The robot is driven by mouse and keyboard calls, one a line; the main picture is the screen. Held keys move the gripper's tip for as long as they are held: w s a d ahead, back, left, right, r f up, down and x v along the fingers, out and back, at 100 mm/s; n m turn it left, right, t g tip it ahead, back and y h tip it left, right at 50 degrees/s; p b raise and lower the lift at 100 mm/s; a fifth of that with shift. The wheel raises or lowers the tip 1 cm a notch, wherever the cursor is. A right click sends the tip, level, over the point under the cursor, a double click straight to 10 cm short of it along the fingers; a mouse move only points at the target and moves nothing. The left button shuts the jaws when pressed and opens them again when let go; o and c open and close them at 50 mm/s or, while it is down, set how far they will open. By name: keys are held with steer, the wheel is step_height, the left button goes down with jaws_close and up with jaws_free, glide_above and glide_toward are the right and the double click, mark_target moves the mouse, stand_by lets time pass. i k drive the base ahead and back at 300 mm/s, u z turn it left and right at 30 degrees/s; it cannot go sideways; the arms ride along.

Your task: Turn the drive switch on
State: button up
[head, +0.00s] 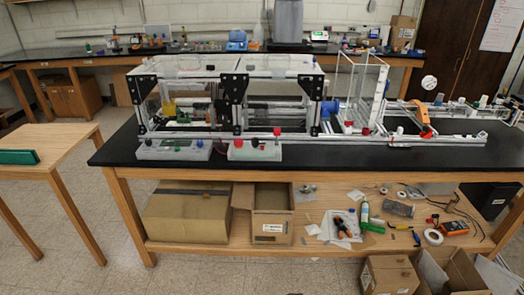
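The extrusion frame (231,75) stands on a black-topped bench (330,155), with clear panels and black corner brackets. Two low control boxes sit at its front edge. The left box (157,152) is grey with small green and red parts on top. The right box (240,154) is pale with a dark red knob, a red knob and a small dark part between them. I cannot tell which of these parts is the drive switch, or its position. My gripper is not in view.
A wooden table (50,140) with a green object (18,157) stands at left, with a floor gap before the bench. The bench's lower shelf (190,250) holds cardboard boxes, tape and tools.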

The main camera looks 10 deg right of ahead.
mark_target(254, 143)
steer(key=u, duration=0.1)
steer(key=i, duration=0.95)
steer(key=u, duration=4.85)
steer(key=i, duration=0.1)
steer(key=z, duration=3.6)
